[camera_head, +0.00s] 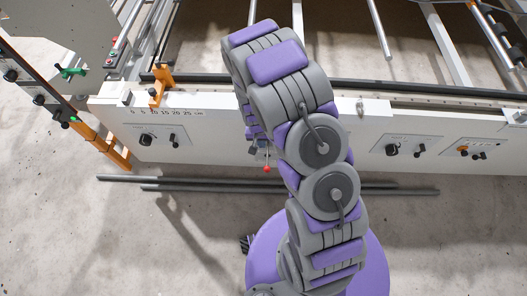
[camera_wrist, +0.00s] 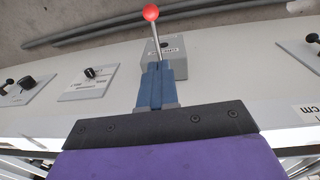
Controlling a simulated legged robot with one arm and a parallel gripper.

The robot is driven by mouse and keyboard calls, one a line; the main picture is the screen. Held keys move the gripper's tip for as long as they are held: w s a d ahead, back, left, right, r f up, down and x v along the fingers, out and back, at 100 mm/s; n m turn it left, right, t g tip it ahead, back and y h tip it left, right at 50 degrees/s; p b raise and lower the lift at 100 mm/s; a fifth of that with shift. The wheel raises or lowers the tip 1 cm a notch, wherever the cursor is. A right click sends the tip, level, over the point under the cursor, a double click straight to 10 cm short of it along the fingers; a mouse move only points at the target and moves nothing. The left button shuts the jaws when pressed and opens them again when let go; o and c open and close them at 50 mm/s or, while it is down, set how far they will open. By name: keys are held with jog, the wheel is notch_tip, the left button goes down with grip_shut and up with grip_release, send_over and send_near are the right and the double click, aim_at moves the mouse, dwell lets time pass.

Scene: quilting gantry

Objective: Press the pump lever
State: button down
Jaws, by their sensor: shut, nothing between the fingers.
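The pump lever (camera_wrist: 155,34) is a thin metal rod with a red ball on its end. It sticks out from a small grey labelled box (camera_wrist: 178,52) on the white panel. In the head view its red ball (camera_head: 267,169) shows just left of my arm, with the rest largely hidden. My gripper (camera_wrist: 161,66) has blue fingers and is shut and empty. In the wrist view the fingertips overlap the lower end of the rod and part of the box. I cannot tell whether they touch the lever.
The white machine panel (camera_head: 217,144) carries several knobs, including a black one (camera_head: 147,139) at left. An orange clamp (camera_head: 160,84) stands on its top edge. Long dark rods (camera_head: 121,179) lie on the concrete floor in front. Metal rails (camera_head: 376,28) run behind the panel.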

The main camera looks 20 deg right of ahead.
jog(key=f+b, duration=0.1)
jog(key=f, duration=0.3)
jog(key=s+f+b, duration=0.1)
jog(key=f, duration=0.3)
jog(key=s+f+b, duration=0.1)
jog(key=f, duration=0.4)
jog(key=shift+s+d, duration=0.15)
jog(key=shift+d, duration=0.2)
